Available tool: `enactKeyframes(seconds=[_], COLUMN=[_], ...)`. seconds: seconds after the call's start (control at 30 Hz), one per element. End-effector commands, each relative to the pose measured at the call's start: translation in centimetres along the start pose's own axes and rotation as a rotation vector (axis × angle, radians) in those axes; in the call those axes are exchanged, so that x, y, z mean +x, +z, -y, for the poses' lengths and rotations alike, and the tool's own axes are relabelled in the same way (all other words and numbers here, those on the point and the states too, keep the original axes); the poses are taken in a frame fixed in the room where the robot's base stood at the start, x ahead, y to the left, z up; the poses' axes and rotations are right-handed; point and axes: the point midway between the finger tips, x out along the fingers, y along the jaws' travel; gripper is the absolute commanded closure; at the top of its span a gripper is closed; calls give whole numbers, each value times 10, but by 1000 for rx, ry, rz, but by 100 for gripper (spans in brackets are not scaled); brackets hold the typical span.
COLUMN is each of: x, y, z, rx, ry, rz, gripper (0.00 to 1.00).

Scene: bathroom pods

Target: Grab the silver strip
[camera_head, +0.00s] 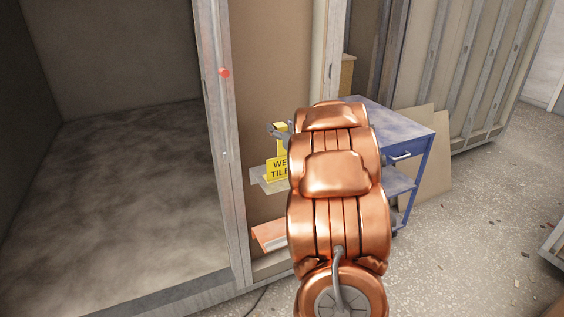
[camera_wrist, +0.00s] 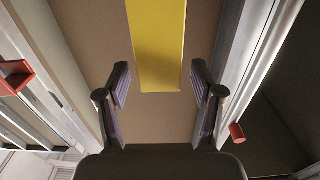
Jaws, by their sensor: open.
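I cannot make out a separate loose silver strip. The silver-grey things in view are the upright metal post (camera_head: 228,165) left of the brown panel and a metal edge (camera_wrist: 247,70) on the right in the wrist view. My gripper (camera_head: 277,130), partly hidden behind my copper arm, is in front of the brown panel. In the wrist view my gripper (camera_wrist: 163,82) is open, with nothing held. A yellow strip (camera_wrist: 160,40) shows between and beyond the fingers, with clear gaps on both sides. I cannot tell whether it touches anything.
A yellow sign (camera_head: 277,170) reading "WE… TILE…" stands by a grey shelf (camera_head: 268,186), with an orange tray (camera_head: 265,233) below. A blue cart (camera_head: 410,137) stands to the right of my arm. A red knob (camera_head: 224,72) juts from the post. The left compartment floor (camera_head: 110,190) is empty.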

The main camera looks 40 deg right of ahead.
Motion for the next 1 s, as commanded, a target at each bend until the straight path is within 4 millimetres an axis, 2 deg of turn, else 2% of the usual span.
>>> enactKeyframes(seconds=[0.1, 0.3, 0.9, 1.0], x=[6, 6, 6, 6], y=[0, 0, 1, 1], z=[0, 0, 0, 0], rx=[1, 0, 0, 0], ry=[0, 1, 1, 1], rz=[0, 1, 1, 1], gripper=[33, 33, 96, 100])
